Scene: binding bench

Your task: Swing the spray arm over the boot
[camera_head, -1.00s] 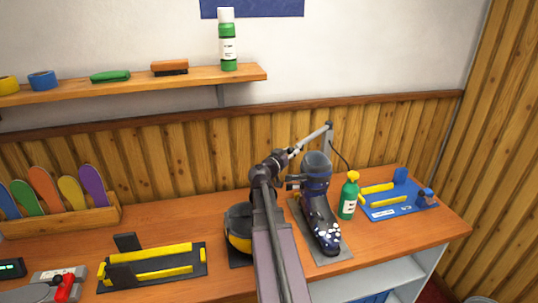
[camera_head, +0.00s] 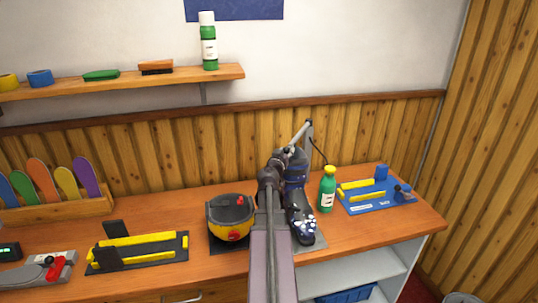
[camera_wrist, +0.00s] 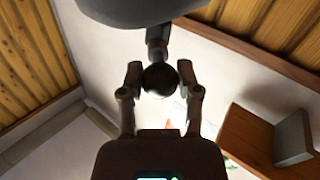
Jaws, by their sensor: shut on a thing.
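The spray arm (camera_head: 299,134) is a light grey bar running from the top of a grey post (camera_head: 309,142) behind the boot toward my gripper (camera_head: 289,153). In the wrist view my gripper (camera_wrist: 160,92) is shut on a dark round knob (camera_wrist: 160,79) on a short stem. The dark blue boot (camera_head: 302,205) stands upright on a grey mat (camera_head: 318,240). My gripper and the near end of the spray arm overlap the boot's upper cuff in the head view. My arm hides part of the boot's left side, and I cannot tell the exact height gap.
A green bottle (camera_head: 327,190) stands close right of the boot, by a blue tray with yellow bars (camera_head: 366,207). A yellow and black round pot (camera_head: 230,218) stands close left. A black and yellow jig (camera_head: 140,262) lies farther left. A shelf (camera_head: 122,88) hangs on the wall.

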